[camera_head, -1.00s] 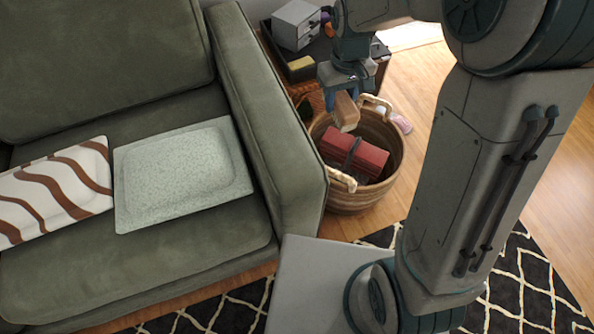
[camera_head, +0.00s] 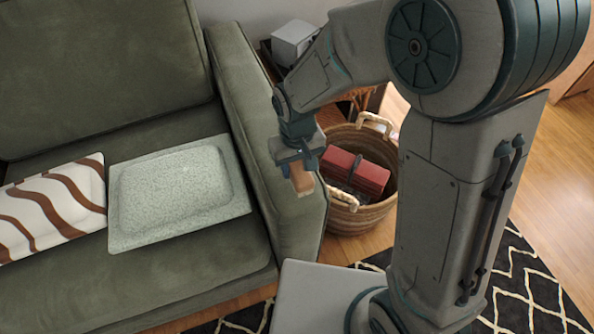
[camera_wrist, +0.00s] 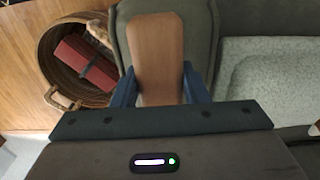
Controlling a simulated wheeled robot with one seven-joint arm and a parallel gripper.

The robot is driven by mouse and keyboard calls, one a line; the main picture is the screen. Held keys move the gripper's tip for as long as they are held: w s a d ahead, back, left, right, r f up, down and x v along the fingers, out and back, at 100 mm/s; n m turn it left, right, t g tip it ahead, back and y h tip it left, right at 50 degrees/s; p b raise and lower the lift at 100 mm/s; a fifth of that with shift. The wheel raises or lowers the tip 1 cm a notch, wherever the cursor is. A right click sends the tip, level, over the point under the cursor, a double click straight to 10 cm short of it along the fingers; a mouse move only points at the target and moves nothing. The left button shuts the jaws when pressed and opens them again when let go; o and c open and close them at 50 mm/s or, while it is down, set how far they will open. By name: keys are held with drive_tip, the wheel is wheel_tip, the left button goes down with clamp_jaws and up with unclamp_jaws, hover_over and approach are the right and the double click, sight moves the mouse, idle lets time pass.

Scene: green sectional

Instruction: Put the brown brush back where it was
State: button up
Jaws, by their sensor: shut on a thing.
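The brown brush (camera_head: 301,177) is in my gripper (camera_head: 299,166), which is shut on it. In the head view it hangs below the jaws, in front of the sofa arm and left of the basket. In the wrist view the brush (camera_wrist: 156,55) shows as a flat wooden piece between the two blue fingers (camera_wrist: 158,88), pointing away from the wrist. Its bristles cannot be made out.
A wicker basket (camera_head: 352,219) holding a red strapped bundle (camera_head: 355,172) stands on the floor beside the sofa arm (camera_head: 262,130). A grey box (camera_head: 293,42) sits on a side table behind, largely hidden by my arm. Cushions lie on the green sofa.

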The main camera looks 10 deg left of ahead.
drive_tip(key=shift+f, duration=1.2)
drive_tip(key=shift+f+b, duration=0.2)
drive_tip(key=shift+b, duration=0.1)
drive_tip(key=o, duration=1.2)
